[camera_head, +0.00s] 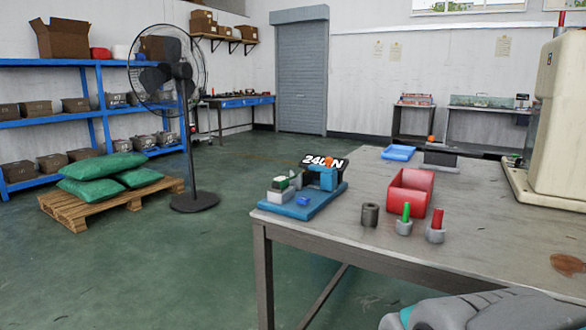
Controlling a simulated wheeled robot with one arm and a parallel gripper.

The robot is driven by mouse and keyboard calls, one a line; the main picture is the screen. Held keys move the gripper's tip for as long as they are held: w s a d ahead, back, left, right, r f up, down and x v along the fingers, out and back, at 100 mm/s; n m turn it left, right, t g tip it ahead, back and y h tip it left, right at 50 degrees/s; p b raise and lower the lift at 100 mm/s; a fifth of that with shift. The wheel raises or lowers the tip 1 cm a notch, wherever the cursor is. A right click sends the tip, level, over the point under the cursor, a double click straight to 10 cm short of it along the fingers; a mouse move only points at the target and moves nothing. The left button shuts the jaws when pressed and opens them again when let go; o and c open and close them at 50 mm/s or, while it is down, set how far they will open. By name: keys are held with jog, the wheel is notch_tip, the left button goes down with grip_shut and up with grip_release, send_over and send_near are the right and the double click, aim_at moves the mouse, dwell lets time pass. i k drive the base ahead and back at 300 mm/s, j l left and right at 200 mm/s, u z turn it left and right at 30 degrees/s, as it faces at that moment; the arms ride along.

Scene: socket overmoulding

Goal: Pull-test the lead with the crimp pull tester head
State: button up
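A blue bench device (322,182) stands at the left corner of the grey worktable. A black display (325,162) above it reads about "240 N", its middle partly unclear; I take the device to be the crimp pull tester. Small grey and white blocks (281,189) and a small blue piece (303,201) sit on its blue base. I cannot make out a lead in its jaws or elsewhere on the table. My gripper is not in view; only a grey and teal part of my arm shows at the bottom right.
The worktable (470,257) also holds a dark cylinder (370,214), a green-topped piece (405,220), a red-topped piece (436,227), a red bin (425,178), a blue tray (397,152) and a large cream machine (562,115). A fan (182,130) and pallet (70,215) stand left. Floor between is clear.

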aim_at(281, 182)
jog(key=i+j+z, duration=0.45)
jog(key=i+j, duration=0.3)
jog(key=i+j+z, duration=0.25)
jog(key=j, duration=0.3)
